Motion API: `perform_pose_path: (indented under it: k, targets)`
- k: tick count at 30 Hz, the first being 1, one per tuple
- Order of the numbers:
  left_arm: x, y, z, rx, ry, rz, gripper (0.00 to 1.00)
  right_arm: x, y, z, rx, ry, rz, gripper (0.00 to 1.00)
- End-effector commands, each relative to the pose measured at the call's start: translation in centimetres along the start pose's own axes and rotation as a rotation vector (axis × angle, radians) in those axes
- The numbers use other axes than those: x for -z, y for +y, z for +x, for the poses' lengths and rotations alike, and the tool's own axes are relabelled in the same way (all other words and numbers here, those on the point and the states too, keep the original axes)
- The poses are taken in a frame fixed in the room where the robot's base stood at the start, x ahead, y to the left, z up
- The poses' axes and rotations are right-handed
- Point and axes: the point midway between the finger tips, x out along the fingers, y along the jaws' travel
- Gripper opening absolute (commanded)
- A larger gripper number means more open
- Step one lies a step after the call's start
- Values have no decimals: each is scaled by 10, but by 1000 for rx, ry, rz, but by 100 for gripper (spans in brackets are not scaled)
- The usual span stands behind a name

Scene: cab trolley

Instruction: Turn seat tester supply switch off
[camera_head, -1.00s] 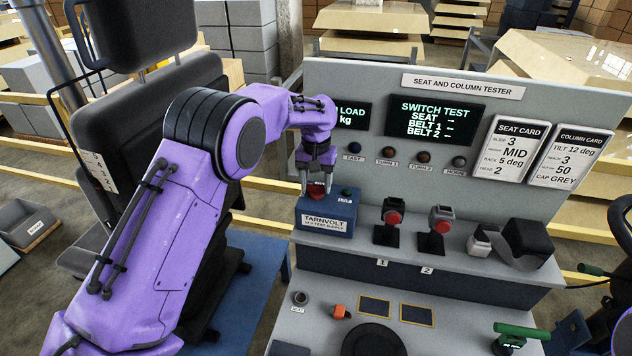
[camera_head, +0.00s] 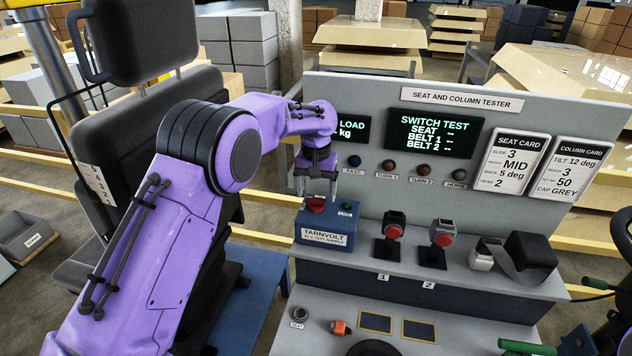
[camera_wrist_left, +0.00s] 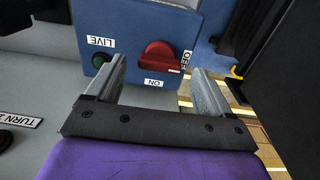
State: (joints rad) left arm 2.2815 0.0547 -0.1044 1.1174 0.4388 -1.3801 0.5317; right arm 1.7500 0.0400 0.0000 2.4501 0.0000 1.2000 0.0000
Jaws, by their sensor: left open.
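The seat tester supply is a blue box (camera_head: 325,229) labelled TARNVOLT, on the tester's ledge. A red rotary switch (camera_head: 316,204) sits on its top. In the left wrist view the red switch (camera_wrist_left: 162,58) has a white mark at its right end, between the ON and OFF labels; I cannot tell which it points at. A dark green lamp (camera_wrist_left: 101,61) marked LIVE sits beside it. My left gripper (camera_head: 317,192) is open just over the switch. In the wrist view its fingers (camera_wrist_left: 158,72) stand on either side of the knob, apart from it. My right gripper is out of view.
The tester panel (camera_head: 345,92) with a lit switch-test screen (camera_head: 434,135) rises behind the box. Two red-buttoned buckles (camera_head: 393,232) and a black belt piece (camera_head: 522,255) stand to the right. A black seat (camera_head: 150,120) is at left, behind my arm.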

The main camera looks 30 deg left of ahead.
Motion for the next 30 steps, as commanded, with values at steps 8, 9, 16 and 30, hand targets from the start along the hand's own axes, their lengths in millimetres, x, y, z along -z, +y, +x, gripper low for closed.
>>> perform_pose_path:
  k: [8, 9, 16, 30]
  targets:
    - [1, 0, -63, -2, 1, -1, 82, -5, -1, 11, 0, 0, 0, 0]
    - [1, 0, -70, -2, 1, -1, 82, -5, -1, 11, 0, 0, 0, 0]
    - [0, 0, -83, 0, -3, -1, 82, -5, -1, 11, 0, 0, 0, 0]
    - [0, 0, -83, 0, -2, -1, 82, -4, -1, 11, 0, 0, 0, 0]
